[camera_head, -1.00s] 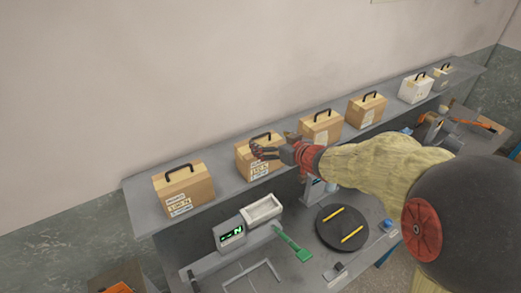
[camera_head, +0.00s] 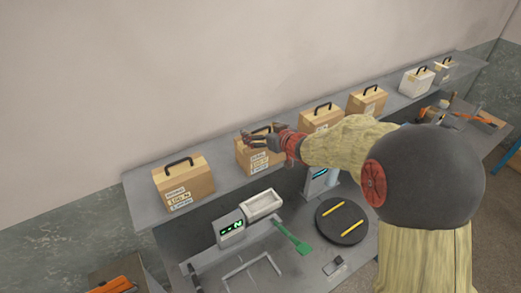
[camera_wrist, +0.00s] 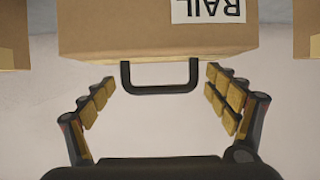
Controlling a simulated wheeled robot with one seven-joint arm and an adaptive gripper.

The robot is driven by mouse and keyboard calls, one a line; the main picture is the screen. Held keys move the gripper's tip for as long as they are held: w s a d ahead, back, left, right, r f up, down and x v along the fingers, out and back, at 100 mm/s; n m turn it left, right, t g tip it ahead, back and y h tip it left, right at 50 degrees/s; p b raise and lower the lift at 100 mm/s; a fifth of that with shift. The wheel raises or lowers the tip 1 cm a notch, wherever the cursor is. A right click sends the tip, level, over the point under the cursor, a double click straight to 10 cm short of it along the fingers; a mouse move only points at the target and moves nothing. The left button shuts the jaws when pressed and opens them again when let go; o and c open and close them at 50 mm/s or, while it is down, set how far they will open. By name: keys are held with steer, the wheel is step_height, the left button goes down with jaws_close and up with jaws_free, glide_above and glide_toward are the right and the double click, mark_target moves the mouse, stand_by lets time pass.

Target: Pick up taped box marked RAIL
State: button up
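The taped cardboard box marked RAIL (camera_wrist: 150,30) fills the top of the wrist view, upside down, with its white label at the upper right. Its black handle (camera_wrist: 160,90) lies between my two fingers, apart from both. In the head view my gripper (camera_head: 257,137) is at the top of the second box from the left (camera_head: 245,161) on the upper shelf, covering its handle. That box's labels are too small to read there. My gripper, also seen in the wrist view (camera_wrist: 159,78), is open and empty.
More taped boxes stand along the shelf (camera_head: 232,186), one to the left (camera_head: 186,186) and two to the right (camera_head: 320,119) (camera_head: 367,103). White cases (camera_head: 416,82) stand further right. A scale display (camera_head: 232,230), a white tray (camera_head: 262,205) and a black disc (camera_head: 342,222) are below.

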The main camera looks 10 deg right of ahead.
steer(key=c, duration=2)
steer(key=shift+w+r, duration=0.1)
steer(key=shift+r, duration=0.25)
